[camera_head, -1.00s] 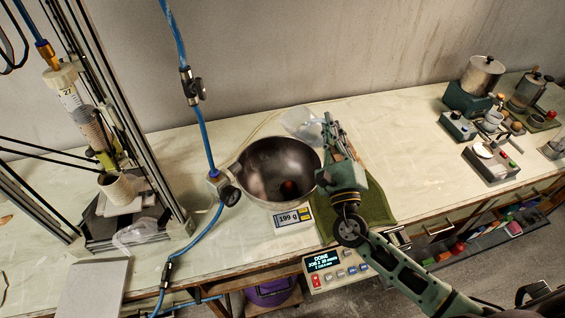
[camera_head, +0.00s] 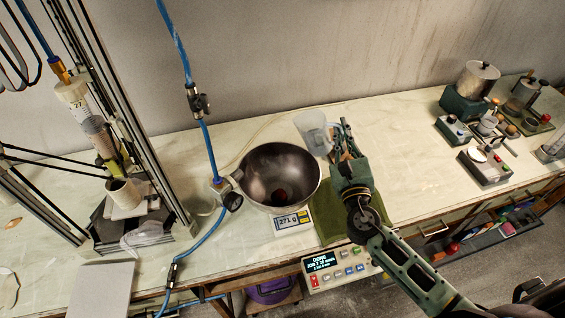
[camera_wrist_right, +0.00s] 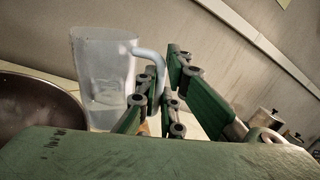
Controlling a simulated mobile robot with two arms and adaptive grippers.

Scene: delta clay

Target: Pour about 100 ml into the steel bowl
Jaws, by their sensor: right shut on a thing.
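The steel bowl (camera_head: 262,165) stands on the bench above a display reading 271 g (camera_head: 289,222). A small dark reddish patch (camera_head: 281,194) shows at its bottom. A translucent jug (camera_head: 313,133) is at the bowl's back right rim, nearly upright. My right gripper (camera_head: 341,130) is shut on the jug's handle. In the right wrist view the jug (camera_wrist_right: 98,75) is upright beside the bowl (camera_wrist_right: 38,105); a pale level shows low in it, but how much it holds is unclear. My left gripper is not in view.
A blue hose with a valve (camera_head: 199,104) hangs left of the bowl. A tall frame with a syringe (camera_head: 92,125) stands further left. A green mat (camera_head: 332,220) lies under my right arm. A control box (camera_head: 335,265) is at the front edge. Pots and small devices (camera_head: 484,165) stand right; bench between is clear.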

